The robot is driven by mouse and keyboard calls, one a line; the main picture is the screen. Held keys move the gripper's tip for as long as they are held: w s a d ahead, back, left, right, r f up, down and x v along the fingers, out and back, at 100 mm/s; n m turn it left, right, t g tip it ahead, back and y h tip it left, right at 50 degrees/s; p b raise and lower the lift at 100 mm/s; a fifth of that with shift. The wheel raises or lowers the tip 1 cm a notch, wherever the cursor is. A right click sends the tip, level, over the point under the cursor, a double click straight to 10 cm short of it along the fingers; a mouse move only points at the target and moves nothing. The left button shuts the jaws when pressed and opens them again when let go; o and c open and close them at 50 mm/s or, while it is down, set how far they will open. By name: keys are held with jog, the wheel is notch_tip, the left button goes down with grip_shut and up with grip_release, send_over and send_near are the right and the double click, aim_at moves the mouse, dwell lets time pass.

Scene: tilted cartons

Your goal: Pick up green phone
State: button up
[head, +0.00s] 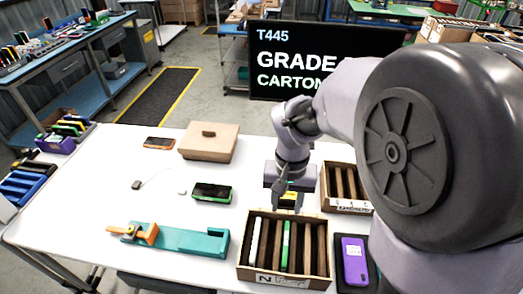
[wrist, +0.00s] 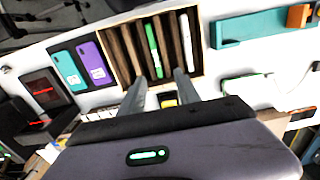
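A green phone (head: 286,246) stands on edge in a slot of the divided carton (head: 240,262) at the front of the table. It also shows in the wrist view (wrist: 152,45). A white phone (head: 255,238) stands in another slot to its left. A second green-edged phone (head: 211,191) lies flat, dark screen up, on the table left of my gripper. My gripper (head: 286,206) points down near the carton's back edge. In the wrist view its two fingers (wrist: 160,76) are spread with nothing held between them, apart from the phone in the carton.
Another divided carton (head: 345,186) stands at the right, partly behind my arm. A purple phone (head: 354,260) lies on a dark pad at the right front. A teal fixture (head: 195,241) lies left of the front carton. A tan box (head: 207,145) and an orange phone (head: 158,143) are at the back.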

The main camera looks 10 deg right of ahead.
aim_at(286, 242)
jog(key=f+b, duration=0.2)
jog(key=f, duration=0.3)
jog(key=s+f+b, duration=0.1)
jog(key=f+b, duration=0.1)
jog(key=f, duration=0.4)
jog(key=d+f+b, duration=0.1)
jog(key=f+b, duration=0.1)
jog(key=f, duration=0.4)
jog(key=shift+s+f+b, duration=0.1)
jog(key=shift+s+b, duration=0.05)
jog(key=shift+b, duration=0.15)
grip_shut()
